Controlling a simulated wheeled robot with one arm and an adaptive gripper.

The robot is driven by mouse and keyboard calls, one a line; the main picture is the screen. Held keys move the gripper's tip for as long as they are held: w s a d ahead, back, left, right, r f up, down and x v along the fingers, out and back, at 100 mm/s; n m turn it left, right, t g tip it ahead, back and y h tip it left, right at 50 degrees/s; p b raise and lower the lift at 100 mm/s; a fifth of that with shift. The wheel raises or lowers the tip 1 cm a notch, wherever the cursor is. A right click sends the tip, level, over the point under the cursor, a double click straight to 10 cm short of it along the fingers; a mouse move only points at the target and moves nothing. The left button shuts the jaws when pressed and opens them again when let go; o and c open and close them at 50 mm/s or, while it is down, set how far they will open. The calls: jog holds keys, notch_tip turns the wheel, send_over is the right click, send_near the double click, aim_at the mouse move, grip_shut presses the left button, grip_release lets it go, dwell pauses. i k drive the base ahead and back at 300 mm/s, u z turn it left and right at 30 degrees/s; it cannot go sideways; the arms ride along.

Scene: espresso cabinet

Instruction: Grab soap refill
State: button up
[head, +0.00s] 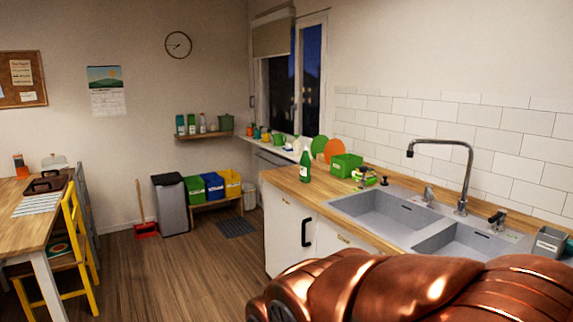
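Several small bottles (191,124) stand on the wall shelf at the back, too small to identify. My copper-coloured arm fills the bottom right and hides part of the counter front. My gripper's fingers do not show.
A double grey sink (385,212) with a tall tap (464,175) is set in the counter (290,180). A green box (346,165) stands beside the bottle. A table (30,222) and yellow chair (75,235) are at left. The wooden floor (165,275) between is clear.

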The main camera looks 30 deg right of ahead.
aim_at(304, 175)
jog(key=i, duration=1.75)
jog(key=z, duration=2.7)
jog(key=i, duration=1.2)
jog(key=u, duration=2.15)
jog(key=i, duration=0.5)
jog(key=u, duration=0.05)
